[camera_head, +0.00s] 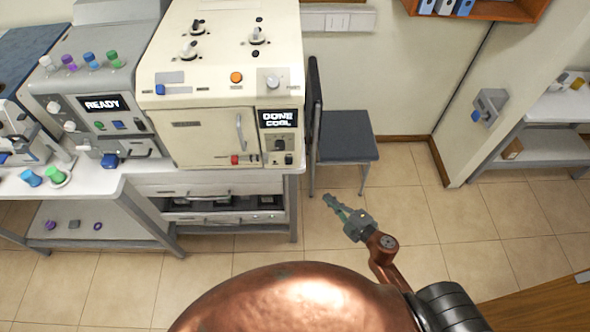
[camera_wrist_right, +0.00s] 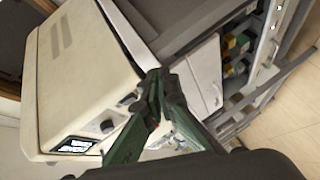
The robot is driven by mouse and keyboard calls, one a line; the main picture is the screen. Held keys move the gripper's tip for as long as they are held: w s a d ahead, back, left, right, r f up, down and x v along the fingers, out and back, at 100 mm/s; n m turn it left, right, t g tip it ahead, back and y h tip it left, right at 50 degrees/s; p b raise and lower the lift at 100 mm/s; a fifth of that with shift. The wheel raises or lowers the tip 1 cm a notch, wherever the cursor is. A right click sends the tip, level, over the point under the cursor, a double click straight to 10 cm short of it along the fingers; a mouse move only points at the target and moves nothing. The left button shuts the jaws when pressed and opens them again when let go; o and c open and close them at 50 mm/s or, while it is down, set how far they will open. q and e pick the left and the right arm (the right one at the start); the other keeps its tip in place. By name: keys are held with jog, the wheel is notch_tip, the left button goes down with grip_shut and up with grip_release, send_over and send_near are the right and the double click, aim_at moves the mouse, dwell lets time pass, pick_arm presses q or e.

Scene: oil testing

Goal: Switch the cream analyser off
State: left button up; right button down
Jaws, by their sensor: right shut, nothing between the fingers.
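The cream analyser (camera_head: 205,135) stands on the bench at the upper middle of the head view. Its display (camera_head: 279,118) reads "DONE COOL". It has an orange button (camera_head: 236,77), a grey knob (camera_head: 272,82) on the sloped panel, a red control (camera_head: 235,160) low on the front and dark controls below the display. In the right wrist view the cream analyser (camera_wrist_right: 85,70) fills the left, turned on its side, with a lit display (camera_wrist_right: 75,146). My right gripper (camera_head: 328,199) is shut and empty, right of the bench and apart from the analyser. My left gripper is out of view.
A grey analyser (camera_head: 60,95) with a "READY" display (camera_head: 103,103) stands left of the cream one. A dark chair (camera_head: 345,148) stands right of the bench. Drawers (camera_head: 215,180) sit below the bench top. The tiled floor at the right is mostly clear.

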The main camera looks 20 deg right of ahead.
jog(key=s+a+r+n+y, duration=0.1)
jog(key=a+r+n, duration=0.3)
jog(key=r, duration=0.6)
jog(key=shift+s+a+r+n+y, duration=0.15)
jog(key=shift+s+a+n+y, duration=0.25)
jog(key=shift+a+y, duration=0.6)
jog(key=shift+a, duration=0.1)
jog(key=p, duration=0.1)
send_near(286, 163)
jog(key=w+a, duration=0.1)
jog(key=a, duration=0.3)
jog(key=shift+w+d+f, duration=0.15)
jog(key=shift+w+d, duration=0.05)
jog(key=shift+w, duration=0.45)
jog(key=shift+w+d+f, duration=0.1)
jog(key=shift+w+d, duration=0.05)
jog(key=shift+w, duration=0.5)
jog(key=shift+w+d+f, duration=0.15)
jog(key=shift+w+d, duration=0.05)
jog(key=shift+w, duration=0.5)
